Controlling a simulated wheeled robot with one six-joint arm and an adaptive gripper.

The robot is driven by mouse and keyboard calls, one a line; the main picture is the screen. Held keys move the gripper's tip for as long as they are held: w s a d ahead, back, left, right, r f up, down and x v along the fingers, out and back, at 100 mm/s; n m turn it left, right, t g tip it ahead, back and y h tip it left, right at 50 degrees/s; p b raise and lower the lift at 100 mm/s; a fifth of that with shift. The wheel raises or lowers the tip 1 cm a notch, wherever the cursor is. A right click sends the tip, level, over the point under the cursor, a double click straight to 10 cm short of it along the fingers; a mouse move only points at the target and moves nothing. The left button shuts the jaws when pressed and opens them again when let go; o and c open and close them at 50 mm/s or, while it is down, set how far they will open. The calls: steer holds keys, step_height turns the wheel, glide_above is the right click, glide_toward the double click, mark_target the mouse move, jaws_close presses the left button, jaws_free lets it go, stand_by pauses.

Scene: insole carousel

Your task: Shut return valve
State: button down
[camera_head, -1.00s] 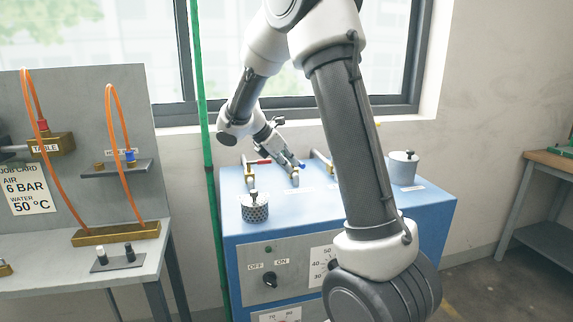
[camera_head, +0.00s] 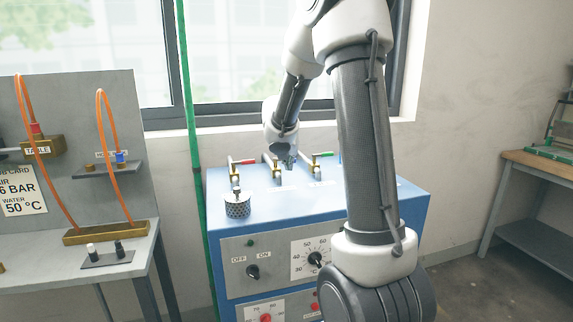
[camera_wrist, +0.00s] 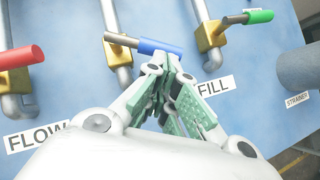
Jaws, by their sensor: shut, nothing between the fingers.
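Three brass valves stand on pipes on the blue cabinet (camera_head: 300,192). In the wrist view, the left one has a red handle (camera_wrist: 20,56) above a FLOW label (camera_wrist: 37,136); the right one has a green handle (camera_wrist: 259,16). The middle valve's blue handle (camera_wrist: 160,47) points right, across its pipe. A FILL label (camera_wrist: 214,86) shows beside my gripper; no RETURN label is readable, and my fingers hide the area below the middle valve. My gripper (camera_wrist: 166,66) is shut and empty, its tips right at the blue handle's lower edge. Contact cannot be told.
A perforated pot (camera_head: 237,206) stands at the cabinet's front left. A grey cylinder (camera_wrist: 302,68) is by the STRAINER label (camera_wrist: 297,99). The red (camera_head: 243,161) and green handles (camera_head: 322,155) flank my gripper closely. A hose panel (camera_head: 85,120) stands at left, a workbench (camera_head: 535,165) at right.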

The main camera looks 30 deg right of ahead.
steer(key=shift+w+d, duration=0.25)
steer(key=shift+d, duration=0.35)
steer(key=shift+w+d, duration=0.2)
steer(key=shift+d, duration=0.45)
